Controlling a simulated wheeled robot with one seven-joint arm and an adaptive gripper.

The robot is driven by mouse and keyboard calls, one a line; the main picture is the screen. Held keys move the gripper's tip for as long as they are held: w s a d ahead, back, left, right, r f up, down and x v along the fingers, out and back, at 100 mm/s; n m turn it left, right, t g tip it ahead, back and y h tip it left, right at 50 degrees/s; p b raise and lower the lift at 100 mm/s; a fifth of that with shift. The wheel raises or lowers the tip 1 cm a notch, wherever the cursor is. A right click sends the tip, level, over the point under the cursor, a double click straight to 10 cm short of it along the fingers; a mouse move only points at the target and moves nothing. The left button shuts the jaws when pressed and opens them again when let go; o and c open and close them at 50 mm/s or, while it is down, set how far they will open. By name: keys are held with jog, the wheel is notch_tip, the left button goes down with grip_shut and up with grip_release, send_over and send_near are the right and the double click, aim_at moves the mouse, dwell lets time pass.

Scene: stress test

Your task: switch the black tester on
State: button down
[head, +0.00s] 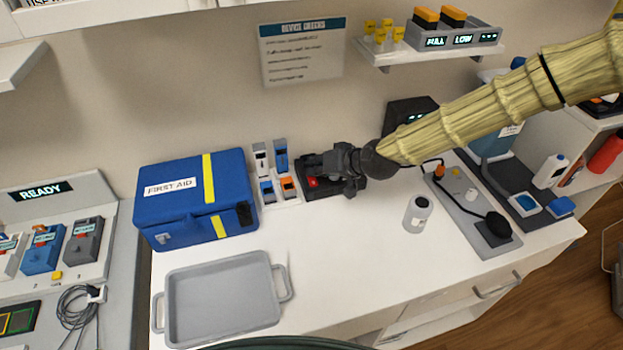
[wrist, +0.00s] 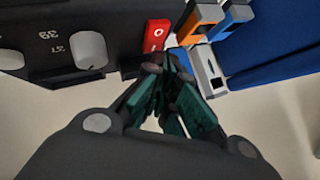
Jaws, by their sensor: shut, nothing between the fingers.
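The black tester (head: 325,191) stands on the counter against the wall, partly hidden by my gripper (head: 322,167) in the head view. In the wrist view its black face (wrist: 105,30) fills the upper left, with a pale knob and printed numbers. Its red rocker switch (wrist: 157,33) carries white marks and lies at the face's right edge; the red also shows in the head view (head: 312,182). Which way the rocker is tipped, I cannot tell. My gripper (wrist: 168,62) is shut and empty, its fingertips just by the near end of the switch. Whether they touch it, I cannot tell.
Small blue, orange and grey devices (head: 278,190) stand close left of the tester, then a blue first aid case (head: 190,228). A grey tray (head: 222,300) lies in front. The middle front of the counter is clear.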

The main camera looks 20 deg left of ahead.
aim_at(316, 181)
jog(key=shift+f, duration=0.1)
jog(key=shift+w+f+b, duration=0.1)
jog(key=shift+f+b, duration=0.2)
jog(key=shift+f, duration=0.3)
dwell(0.9)
jog(key=shift+r, duration=0.7)
jog(key=shift+s+d+r+p, duration=0.1)
jog(key=shift+s+r+p, duration=0.1)
jog(key=shift+r+p, duration=0.8)
jog(key=shift+s+d+r+p, duration=0.15)
jog(key=shift+r+p, duration=0.3)
jog(key=shift+r, duration=0.95)
